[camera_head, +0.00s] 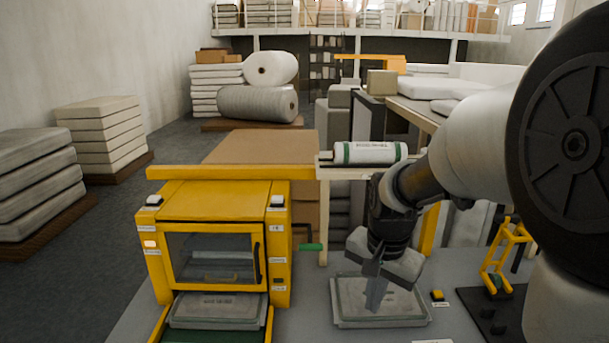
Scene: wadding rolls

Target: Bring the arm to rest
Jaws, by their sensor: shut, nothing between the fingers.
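My arm reaches in from the right side of the head view and bends down at the wrist. My gripper (374,298) points downward over a flat grey tray or pack (350,318) on the worktable. Its fingers are together, with nothing held between them. The fingertips overlap the tray in the picture; whether they touch it, I cannot tell. A white roll with green bands (368,152) lies on a wooden ledge behind my wrist.
A yellow cabinet (215,190) with a glass door stands left of my gripper. A second grey pack (218,310) lies in front of it. A small yellow-topped button box (437,295) and a yellow frame (503,255) stand to the right. Grey tabletop (308,325) shows between cabinet and tray.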

